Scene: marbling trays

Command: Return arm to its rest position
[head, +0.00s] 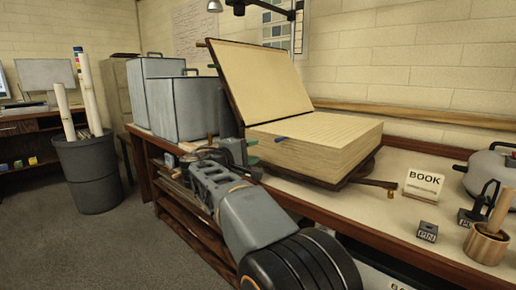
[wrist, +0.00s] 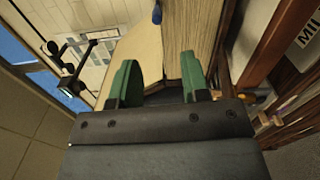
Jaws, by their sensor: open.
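My gripper shows in the wrist view (wrist: 158,85) with its two green fingers apart and nothing between them. In the head view my arm reaches from the bottom middle toward the bench, and its far end is at the left side of a big open book (head: 318,143). The gripper's fingers are mostly hidden there. In the wrist view the book's page block (wrist: 190,35) lies beyond the fingers, and I cannot tell whether they touch it. The book's cover stands tilted up at the back.
Grey metal boxes (head: 182,105) stand on the bench behind my arm. A dark bin (head: 90,172) with rolls stands on the floor at left. Open floor lies at front left.

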